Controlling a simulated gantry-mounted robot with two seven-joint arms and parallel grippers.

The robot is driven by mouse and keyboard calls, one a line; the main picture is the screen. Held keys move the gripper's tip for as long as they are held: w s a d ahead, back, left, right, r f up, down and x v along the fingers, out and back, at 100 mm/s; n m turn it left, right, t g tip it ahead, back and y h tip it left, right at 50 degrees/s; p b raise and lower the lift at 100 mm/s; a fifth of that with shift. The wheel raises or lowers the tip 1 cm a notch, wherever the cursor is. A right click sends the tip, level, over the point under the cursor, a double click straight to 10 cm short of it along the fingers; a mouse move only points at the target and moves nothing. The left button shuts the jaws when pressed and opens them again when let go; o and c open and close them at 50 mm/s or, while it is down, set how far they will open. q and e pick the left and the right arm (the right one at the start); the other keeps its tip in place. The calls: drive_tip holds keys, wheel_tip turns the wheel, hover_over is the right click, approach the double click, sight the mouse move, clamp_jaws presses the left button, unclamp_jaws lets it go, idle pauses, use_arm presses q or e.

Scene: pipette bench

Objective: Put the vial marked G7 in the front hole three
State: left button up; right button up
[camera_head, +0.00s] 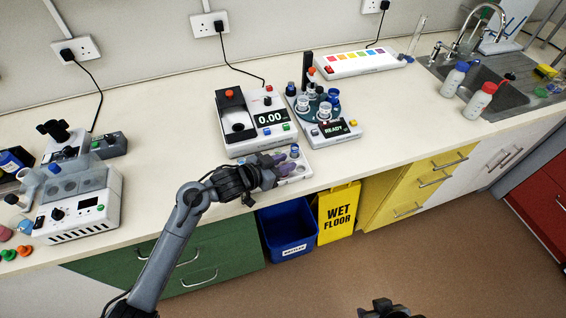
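A small pale rack (299,172) with holes lies at the front edge of the bench, below the display device. A blue-capped vial (294,151) stands at its back right. My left gripper (277,163) reaches over the rack's left part and hides some of its holes. Its purplish fingers are too small and overlapped to tell whether they are open or hold something. Several vials, some blue-capped (334,95), stand on a round dark carousel (313,106) showing READY. No G7 mark is legible. My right gripper (386,309) shows only partly at the bottom edge, away from the bench.
A white balance (250,137) reading 0.00 stands behind the rack. A tube device (88,212) is at the left. A strip with coloured squares (352,65) lies at the back. Two bottles (479,99) stand by the sink (505,92). The bench between is clear.

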use_arm(q)
drive_tip(key=o, duration=0.4)
drive_tip(key=shift+s+f, duration=0.1)
drive_tip(key=shift+f, duration=0.35)
drive_tip(key=shift+c, duration=0.2)
drive_tip(key=shift+f, duration=0.1)
drive_tip(key=shift+r, duration=0.45)
drive_tip(key=p+v, duration=0.2)
drive_tip(key=v, duration=1)
drive_tip(key=shift+r, duration=0.3)
